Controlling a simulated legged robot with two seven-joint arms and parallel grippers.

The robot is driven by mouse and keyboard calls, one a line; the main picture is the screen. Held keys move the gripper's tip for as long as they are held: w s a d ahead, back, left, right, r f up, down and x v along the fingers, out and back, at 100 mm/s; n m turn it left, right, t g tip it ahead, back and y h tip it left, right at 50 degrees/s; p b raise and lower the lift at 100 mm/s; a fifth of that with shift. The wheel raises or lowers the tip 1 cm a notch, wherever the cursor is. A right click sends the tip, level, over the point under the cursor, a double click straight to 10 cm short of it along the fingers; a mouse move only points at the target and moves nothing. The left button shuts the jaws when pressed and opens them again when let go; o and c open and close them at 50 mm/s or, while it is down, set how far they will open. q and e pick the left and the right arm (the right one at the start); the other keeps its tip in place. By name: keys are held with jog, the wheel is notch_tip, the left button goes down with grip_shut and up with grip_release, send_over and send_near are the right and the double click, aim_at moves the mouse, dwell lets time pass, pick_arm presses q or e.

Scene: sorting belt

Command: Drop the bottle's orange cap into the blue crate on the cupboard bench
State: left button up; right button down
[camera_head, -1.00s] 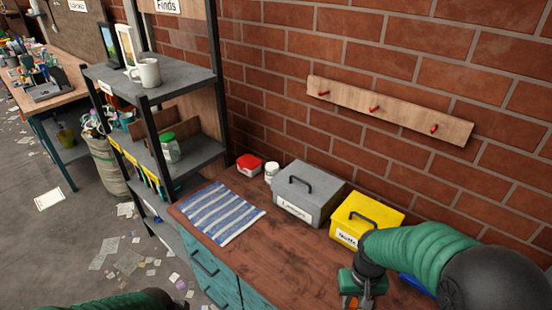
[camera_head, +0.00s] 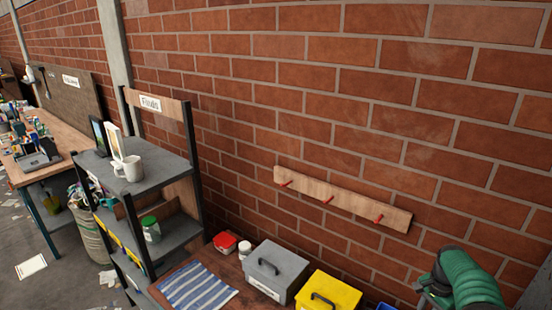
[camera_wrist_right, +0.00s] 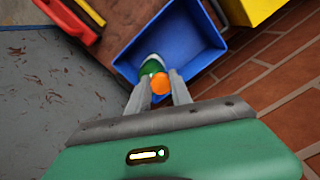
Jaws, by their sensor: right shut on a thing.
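My right gripper (camera_wrist_right: 160,88) is shut on the orange cap (camera_wrist_right: 161,84), which sits between its two grey fingertips in the right wrist view. A green and white thing (camera_wrist_right: 151,66) shows just beyond the cap; I cannot tell whether it is joined to it. The blue crate (camera_wrist_right: 208,30) lies behind them in that view, its open inside facing the camera. The fingertips overlap its near edge; their height above it is unclear. In the head view only a corner of the blue crate (camera_head: 384,307) shows at the bottom. My left gripper is out of view.
A yellow box (camera_head: 328,292) and a grey box (camera_head: 275,270) stand left of the crate on the wooden bench. A striped cloth (camera_head: 198,288), a red-lidded box (camera_head: 225,242) and a white jar (camera_head: 245,248) are farther left. The brick wall and peg rail (camera_head: 340,198) rise behind.

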jog(key=f+b, duration=0.1)
jog(key=f, duration=0.1)
jog(key=a+f+b, duration=0.1)
jog(key=f+b, duration=0.1)
jog(key=f, duration=0.1)
jog(key=shift+w+f, duration=0.2)
jog(key=shift+f, duration=0.1)
jog(key=c, duration=1.5)
grip_release()
jog(key=shift+d, duration=0.15)
jog(key=o, duration=0.4)
jog(key=shift+s+d+f, duration=0.1)
jog(key=shift+d+f, duration=0.1)
jog(key=shift+d, duration=0.3)
jog(key=r, duration=0.2)
jog(key=r+b, duration=0.1)
jog(key=r, duration=0.1)
jog(key=r+b, duration=0.1)
jog(key=r, duration=0.1)
jog(key=shift+a+r, duration=0.1)
jog(key=shift+a, duration=0.25)
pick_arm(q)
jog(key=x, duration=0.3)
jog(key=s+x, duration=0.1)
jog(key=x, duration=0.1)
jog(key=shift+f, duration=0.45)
pick_arm(e)
jog(key=r, duration=1)
jog(key=shift+d+r, duration=0.3)
